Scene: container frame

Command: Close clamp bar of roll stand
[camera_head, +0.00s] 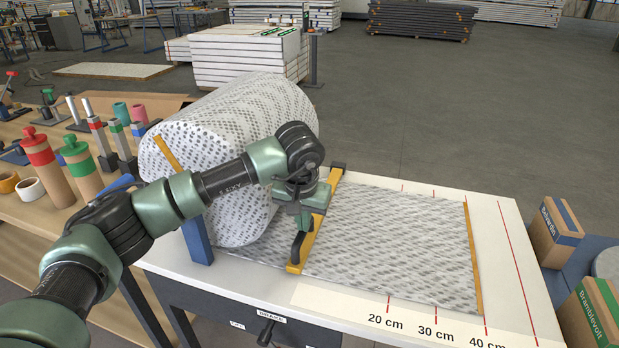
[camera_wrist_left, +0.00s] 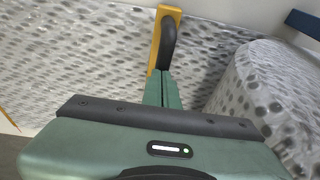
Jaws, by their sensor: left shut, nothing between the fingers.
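The roll stand holds a large grey-spotted roll (camera_head: 225,120), and its sheet (camera_head: 400,245) runs right across the white table. The yellow clamp bar (camera_head: 317,240) lies across the sheet just right of the roll. It has a black handle (camera_head: 297,246) near its front end and a dark block at its far end. My left gripper (camera_head: 305,222) is shut and empty, with its fingertips at the bar behind the handle. In the left wrist view the shut fingers (camera_wrist_left: 163,88) point at the handle (camera_wrist_left: 168,45) on the bar (camera_wrist_left: 155,48). Whether they touch, and whether the bar presses the sheet, I cannot tell.
A blue post (camera_head: 197,241) stands at the roll's front. A yellow strip (camera_head: 473,258) edges the sheet's right end, near red centimetre marks. Cardboard boxes (camera_head: 556,232) stand at right. Bottles and tools (camera_head: 85,165) crowd the left bench. The table right of the sheet is clear.

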